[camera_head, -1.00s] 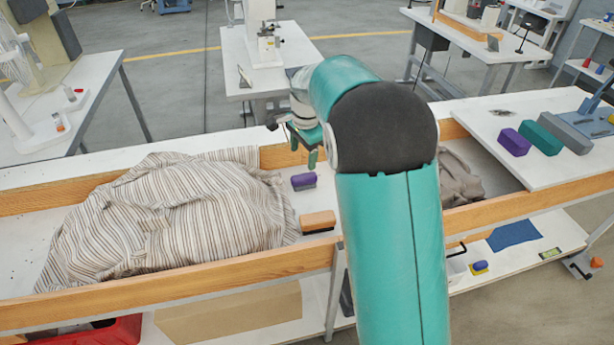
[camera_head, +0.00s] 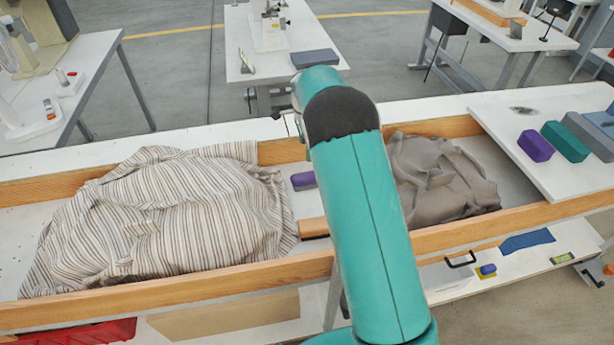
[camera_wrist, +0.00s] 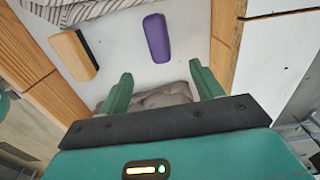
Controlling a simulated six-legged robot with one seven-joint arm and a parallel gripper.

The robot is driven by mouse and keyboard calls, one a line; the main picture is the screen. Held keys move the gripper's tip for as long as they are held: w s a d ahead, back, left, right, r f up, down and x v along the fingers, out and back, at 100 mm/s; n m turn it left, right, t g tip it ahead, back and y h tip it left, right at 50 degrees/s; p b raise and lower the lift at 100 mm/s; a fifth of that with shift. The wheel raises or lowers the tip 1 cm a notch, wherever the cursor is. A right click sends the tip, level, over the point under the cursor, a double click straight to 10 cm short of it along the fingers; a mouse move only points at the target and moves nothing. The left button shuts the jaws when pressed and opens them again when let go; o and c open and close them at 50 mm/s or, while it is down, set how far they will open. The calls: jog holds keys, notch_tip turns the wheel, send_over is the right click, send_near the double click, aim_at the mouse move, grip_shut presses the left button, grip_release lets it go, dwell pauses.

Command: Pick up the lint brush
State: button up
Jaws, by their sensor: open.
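Two brush-like blocks lie in the wooden-sided trough, and I cannot tell for sure which is the lint brush. One is a tan wooden block (camera_head: 313,227) with a dark underside, partly hidden by my arm; it also shows in the wrist view (camera_wrist: 73,54). The other is a purple block (camera_head: 303,180) with a greyish lower side, seen whole in the wrist view (camera_wrist: 156,38). My gripper (camera_wrist: 160,77) is open and empty, its green fingers spread wide. In the wrist view, both blocks lie beyond the fingertips, apart from them. The head view hides my gripper behind my arm.
Striped cloth (camera_head: 160,220) is heaped left of the blocks, and grey-brown cloth (camera_head: 440,180) lies to their right. Wooden rails (camera_head: 180,283) edge the trough. Purple (camera_head: 536,146) and green (camera_head: 565,142) blocks stand on the white board at right. White trough floor shows around the blocks.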

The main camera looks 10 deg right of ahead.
send_over(305, 175)
jog(key=f, duration=0.8)
jog(key=shift+d, duration=0.2)
jog(key=shift+a+f, duration=0.2)
jog(key=shift+f, duration=2.65)
jog(key=c, duration=1)
